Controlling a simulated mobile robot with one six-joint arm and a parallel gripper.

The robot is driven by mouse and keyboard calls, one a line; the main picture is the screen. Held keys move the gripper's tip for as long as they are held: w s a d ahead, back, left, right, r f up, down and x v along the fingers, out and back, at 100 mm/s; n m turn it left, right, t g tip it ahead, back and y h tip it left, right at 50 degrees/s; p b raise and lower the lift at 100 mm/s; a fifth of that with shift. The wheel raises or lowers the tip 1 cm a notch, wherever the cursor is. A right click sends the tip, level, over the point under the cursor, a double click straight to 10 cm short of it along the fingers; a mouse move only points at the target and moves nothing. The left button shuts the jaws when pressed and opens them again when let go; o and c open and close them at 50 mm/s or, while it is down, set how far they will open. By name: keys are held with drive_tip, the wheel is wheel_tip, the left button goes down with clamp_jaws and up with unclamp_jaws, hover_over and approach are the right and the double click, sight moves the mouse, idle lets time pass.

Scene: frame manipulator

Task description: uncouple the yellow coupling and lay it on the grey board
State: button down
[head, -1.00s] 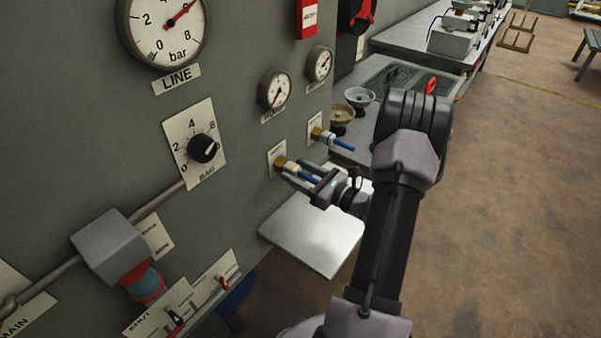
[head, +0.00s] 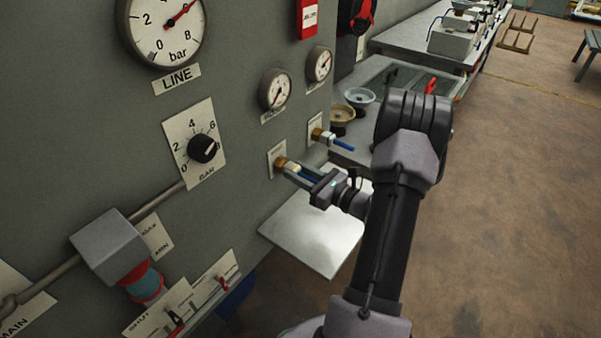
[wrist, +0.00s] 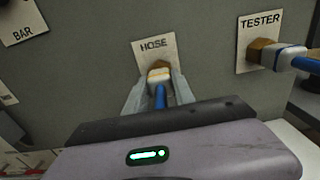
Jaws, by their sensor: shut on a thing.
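The yellow coupling (wrist: 158,76) is a pale cream-yellow block on a brass fitting at the port labelled HOSE, with a short blue hose end behind it. In the head view the coupling (head: 293,169) sits at the panel, partly hidden by my fingers. My gripper (wrist: 156,88) is shut on it, one finger on each side; in the head view my gripper (head: 294,173) reaches in from the right. The coupling is still against the fitting. A light grey board (head: 313,236) juts out below the port, bare where it shows.
A second, whitish coupling (wrist: 287,57) with a blue hose sits at the TESTER port, right of HOSE. Gauges (head: 275,88) and a pressure knob (head: 204,148) are on the panel. Two bowls (head: 359,96) stand behind, near a bench. Small levers (head: 175,318) are low at left.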

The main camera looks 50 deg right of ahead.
sight(313, 180)
drive_tip(key=shift+s+a+f, duration=0.2)
drive_tip(key=shift+f, duration=0.1)
drive_tip(key=shift+s+d+r+b, duration=0.1)
drive_tip(key=shift+s+d+b, duration=0.1)
drive_tip(key=shift+s, duration=1)
drive_tip(key=shift+s+d+b, duration=0.15)
drive_tip(key=shift+s+b, duration=0.05)
drive_tip(key=shift+s, duration=1)
